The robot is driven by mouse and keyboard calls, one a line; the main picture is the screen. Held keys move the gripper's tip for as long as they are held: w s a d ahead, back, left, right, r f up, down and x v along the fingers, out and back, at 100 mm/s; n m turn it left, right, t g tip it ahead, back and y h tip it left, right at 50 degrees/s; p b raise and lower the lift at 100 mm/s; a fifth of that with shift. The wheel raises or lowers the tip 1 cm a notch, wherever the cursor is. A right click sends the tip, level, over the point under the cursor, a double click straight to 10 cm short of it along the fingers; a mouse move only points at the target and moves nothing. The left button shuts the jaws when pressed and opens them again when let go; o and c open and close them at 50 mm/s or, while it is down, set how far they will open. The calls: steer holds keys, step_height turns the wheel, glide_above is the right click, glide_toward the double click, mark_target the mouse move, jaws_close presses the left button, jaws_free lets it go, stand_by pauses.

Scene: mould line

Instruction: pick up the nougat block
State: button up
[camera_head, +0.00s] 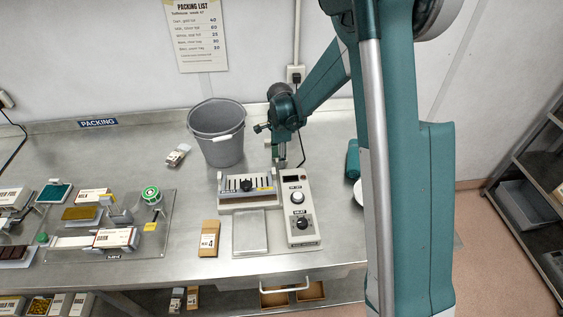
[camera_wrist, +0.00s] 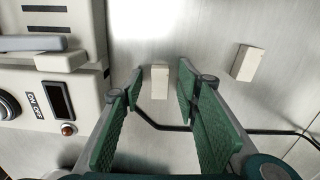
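In the wrist view a small cream block (camera_wrist: 159,83), which looks like the nougat block, is on the steel worktop between the fingertips of my gripper (camera_wrist: 161,72). The gripper is open, with a visible gap on each side of the block. A second, similar cream block (camera_wrist: 247,63) lies tilted to the right, outside the fingers. In the head view my gripper (camera_head: 281,160) points down just behind the sealing machine. I cannot make out either cream block there.
The sealing machine (camera_head: 298,222) stands close beside my gripper; its panel (camera_wrist: 45,100) fills the left of the wrist view. A black cable (camera_wrist: 270,132) runs along the worktop near the fingers. A grey bucket (camera_head: 216,148) stands to the left. A brown box (camera_head: 209,234) lies in front.

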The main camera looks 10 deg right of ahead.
steer(key=c, duration=0.8)
steer(key=shift+r, duration=0.1)
steer(key=shift+r, duration=4.9)
